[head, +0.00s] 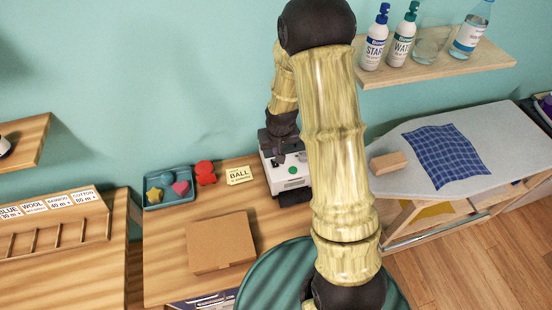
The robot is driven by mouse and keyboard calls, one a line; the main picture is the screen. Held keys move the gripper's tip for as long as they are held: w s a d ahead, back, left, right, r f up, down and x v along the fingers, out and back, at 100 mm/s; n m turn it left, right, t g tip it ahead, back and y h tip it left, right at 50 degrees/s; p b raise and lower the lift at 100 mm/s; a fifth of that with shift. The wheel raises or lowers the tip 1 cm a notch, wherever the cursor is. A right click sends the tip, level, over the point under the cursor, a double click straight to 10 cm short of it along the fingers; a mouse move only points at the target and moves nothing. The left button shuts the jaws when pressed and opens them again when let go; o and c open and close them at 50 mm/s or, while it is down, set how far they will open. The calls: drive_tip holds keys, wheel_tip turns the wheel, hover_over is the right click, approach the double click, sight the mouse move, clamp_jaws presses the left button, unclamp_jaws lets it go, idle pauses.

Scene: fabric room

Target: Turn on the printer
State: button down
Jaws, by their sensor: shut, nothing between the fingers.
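The printer (299,183), a small white and dark box-shaped device with a green round button (292,170) on its front, stands on the wooden table near the wall. My gripper (280,158) points down over the printer's left part, just up and left of the green button in the picture. It is shut and empty. I cannot tell whether the fingertips touch the printer. My own arm hides the printer's right side and part of its top.
A cardboard box (221,242) lies on the table (168,258). Left of the printer are a yellow "BALL" card (239,175), a red object (205,173) and a blue tray (153,203) with small shapes. An ironing board (470,135) stands right, below a bottle shelf (440,68).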

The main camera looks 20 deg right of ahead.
sight(276, 165)
drive_tip(key=shift+s+p+x, duration=0.25)
drive_tip(key=shift+p+x, duration=0.1)
drive_tip(key=shift+x, duration=0.75)
drive_tip(key=shift+s+p+x, duration=0.2)
drive_tip(key=shift+p+x, duration=0.2)
drive_tip(key=shift+x, duration=0.7)
drive_tip(key=shift+s+p+x, duration=0.25)
drive_tip(key=shift+p+x, duration=0.1)
drive_tip(key=shift+x, duration=0.75)
drive_tip(key=shift+f, duration=0.2)
drive_tip(key=shift+d+f, duration=0.15)
drive_tip(key=shift+f+b, duration=0.2)
drive_tip(key=shift+b, duration=0.35)
drive_tip(key=shift+a+r, duration=0.2)
drive_tip(key=shift+a, duration=0.15)
drive_tip(key=shift+w+d+r, duration=0.1)
drive_tip(key=shift+w+d, duration=0.05)
drive_tip(key=shift+d, duration=0.2)
drive_tip(key=shift+w+a+r+p, duration=0.15)
drive_tip(key=shift+w+r+p, duration=0.15)
drive_tip(key=shift+w, duration=0.15)
